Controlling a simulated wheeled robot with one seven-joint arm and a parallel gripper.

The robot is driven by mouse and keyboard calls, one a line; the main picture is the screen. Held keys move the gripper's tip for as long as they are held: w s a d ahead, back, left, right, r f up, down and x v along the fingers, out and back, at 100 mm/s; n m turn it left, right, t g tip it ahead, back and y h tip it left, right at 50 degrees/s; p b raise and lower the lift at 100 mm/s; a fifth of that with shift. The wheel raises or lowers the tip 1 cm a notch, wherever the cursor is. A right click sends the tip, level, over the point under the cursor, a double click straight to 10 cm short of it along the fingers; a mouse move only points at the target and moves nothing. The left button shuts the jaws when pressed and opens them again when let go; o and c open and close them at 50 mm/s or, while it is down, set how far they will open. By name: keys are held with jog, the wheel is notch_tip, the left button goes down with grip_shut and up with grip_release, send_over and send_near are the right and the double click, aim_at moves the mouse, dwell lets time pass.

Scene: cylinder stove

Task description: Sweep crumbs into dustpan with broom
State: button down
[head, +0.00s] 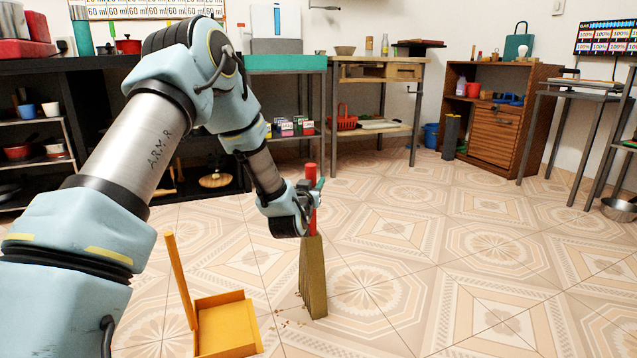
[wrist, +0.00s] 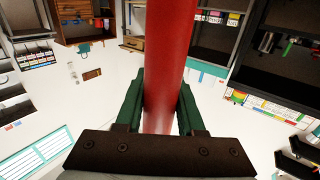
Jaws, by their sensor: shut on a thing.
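My gripper (head: 309,199) is shut on the red handle of the broom (head: 314,280). The broom is about upright, its tan brush end at or just above the tiled floor. In the wrist view the red handle (wrist: 167,65) runs between the green fingers (wrist: 160,110). The orange dustpan (head: 222,318) lies on the floor to the left of the broom, its tall handle sticking up. Small brown crumbs (head: 284,322) lie on the floor between the dustpan and the broom. The brush may hide some crumbs.
The patterned tile floor (head: 450,260) is clear to the right of the broom. Dark shelves (head: 40,140), a workbench (head: 375,90) and a wooden cabinet (head: 500,120) stand along the back.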

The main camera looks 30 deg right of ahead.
jog(key=w+a, duration=0.2)
jog(key=a, duration=1.5)
jog(key=shift+a+r, duration=0.15)
jog(key=shift+a, duration=0.15)
dwell(1.7)
jog(key=shift+r, duration=0.1)
jog(key=d+r+p, duration=0.2)
jog(key=r, duration=0.1)
jog(key=d+r+p, duration=0.1)
jog(key=shift+s+r, duration=0.1)
jog(key=shift+r, duration=0.3)
jog(key=shift+r+p, duration=0.1)
jog(key=shift+p, duration=0.25)
